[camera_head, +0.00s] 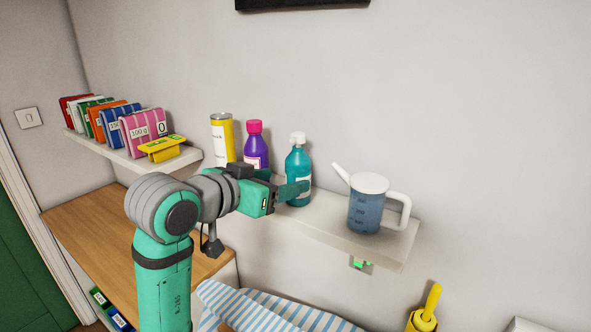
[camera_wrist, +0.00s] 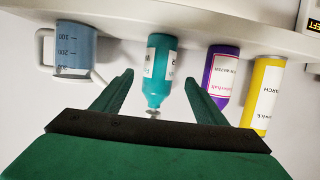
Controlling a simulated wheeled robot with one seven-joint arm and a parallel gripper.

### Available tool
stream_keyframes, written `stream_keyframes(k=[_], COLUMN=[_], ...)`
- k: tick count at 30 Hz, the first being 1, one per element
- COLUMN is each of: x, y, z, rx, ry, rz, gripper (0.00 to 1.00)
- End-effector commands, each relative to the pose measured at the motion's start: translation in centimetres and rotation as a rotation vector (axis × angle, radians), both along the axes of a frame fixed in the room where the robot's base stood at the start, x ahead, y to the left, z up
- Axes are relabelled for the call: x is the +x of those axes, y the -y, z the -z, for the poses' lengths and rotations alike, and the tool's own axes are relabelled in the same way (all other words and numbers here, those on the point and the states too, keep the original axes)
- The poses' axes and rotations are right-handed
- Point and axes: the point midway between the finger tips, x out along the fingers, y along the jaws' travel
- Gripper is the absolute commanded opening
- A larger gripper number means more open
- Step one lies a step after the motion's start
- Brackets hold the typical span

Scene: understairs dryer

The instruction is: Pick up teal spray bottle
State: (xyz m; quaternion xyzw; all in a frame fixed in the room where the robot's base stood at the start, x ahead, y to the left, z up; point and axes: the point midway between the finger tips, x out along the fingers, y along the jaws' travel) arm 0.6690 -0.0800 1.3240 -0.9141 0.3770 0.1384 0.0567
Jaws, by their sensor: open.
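The teal spray bottle (camera_head: 298,166), with a white top and a pale label, stands upright on the white wall shelf. In the wrist view, which is upside down, the bottle (camera_wrist: 161,70) hangs in the middle with its nozzle toward the palm. My gripper (camera_head: 290,190) is open and empty in front of the bottle. One finger overlaps the bottle's lower left side in the head view. In the wrist view the fingertips of my gripper (camera_wrist: 158,76) appear on either side of the bottle.
A purple bottle (camera_head: 256,148) and a yellow can (camera_head: 222,138) stand left of the teal bottle. A blue measuring jug (camera_head: 366,208) stands to its right. A higher shelf (camera_head: 122,156) holds several colored boxes. A striped cloth (camera_head: 260,310) lies below.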

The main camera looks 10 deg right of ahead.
Motion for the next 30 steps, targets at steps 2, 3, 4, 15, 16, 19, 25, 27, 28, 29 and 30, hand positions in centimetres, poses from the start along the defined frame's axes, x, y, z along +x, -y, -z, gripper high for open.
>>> stream_keyframes(k=[2, 3, 4, 15, 16, 19, 25, 27, 28, 29, 30], x=[0.3, 0.5, 0.7, 3.6, 3.7, 4.2, 6.0, 6.6, 6.8, 7.0, 7.1], y=[0.5, 0.8, 1.2, 4.6, 4.6, 5.0, 6.7, 7.3, 7.5, 7.6, 7.7], z=[0.1, 0.2, 0.3, 1.6, 1.7, 1.8, 2.4, 2.7, 2.8, 2.9, 2.9], rx=[0.001, 0.002, 0.001, 0.000, 0.001, 0.002, 0.001, 0.001, 0.001, 0.001, 0.000], ry=[-0.001, -0.002, -0.002, -0.001, -0.001, -0.001, -0.002, -0.002, -0.002, -0.001, 0.000], rz=[0.003, 0.005, 0.007, 0.012, 0.010, 0.009, 0.007, 0.007, 0.007, 0.006, 0.005], gripper=[0.66, 0.66, 0.66, 0.66, 0.66, 0.66, 0.66, 0.66, 0.66, 0.66, 0.66])
